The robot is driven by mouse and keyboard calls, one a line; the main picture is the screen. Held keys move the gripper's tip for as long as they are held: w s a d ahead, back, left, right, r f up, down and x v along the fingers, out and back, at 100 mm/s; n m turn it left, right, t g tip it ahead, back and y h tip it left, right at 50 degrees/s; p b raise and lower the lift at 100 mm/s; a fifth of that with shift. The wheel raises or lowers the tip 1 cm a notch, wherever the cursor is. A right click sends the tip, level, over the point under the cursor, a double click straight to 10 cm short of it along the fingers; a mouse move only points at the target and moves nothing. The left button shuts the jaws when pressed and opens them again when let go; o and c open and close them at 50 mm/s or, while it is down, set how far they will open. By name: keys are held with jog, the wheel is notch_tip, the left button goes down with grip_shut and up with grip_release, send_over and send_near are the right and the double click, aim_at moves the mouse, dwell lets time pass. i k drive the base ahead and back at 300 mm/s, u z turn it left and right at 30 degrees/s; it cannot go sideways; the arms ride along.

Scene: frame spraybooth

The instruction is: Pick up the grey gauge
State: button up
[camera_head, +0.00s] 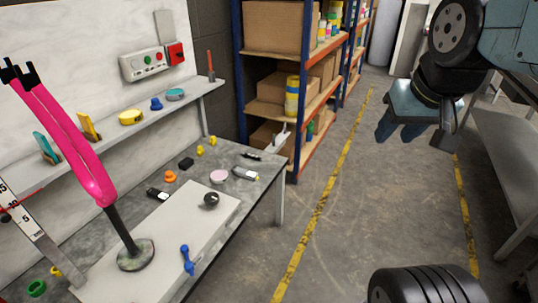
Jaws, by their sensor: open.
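A small dark grey round thing (211,200) sits on the pale board on the workbench. It may be the grey gauge, but it is too small to tell for certain. My gripper (399,132) hangs at the upper right, over the floor and well to the right of the bench. Its blue-grey jaws are open, with nothing seen between them.
A pink forked frame (75,140) stands upright on a black post at the bench's left. A blue spindle-shaped piece (187,260), a pink round piece (218,177) and several small items lie nearby. Loaded shelving (297,90) stands behind. The marked floor aisle is clear.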

aim_at(247, 174)
jog(key=u, duration=0.15)
jog(key=i, duration=1.3)
jog(key=u, duration=0.65)
jog(key=k, duration=0.85)
jog(key=u, duration=0.15)
jog(key=i, duration=0.9)
jog(key=z, duration=0.1)
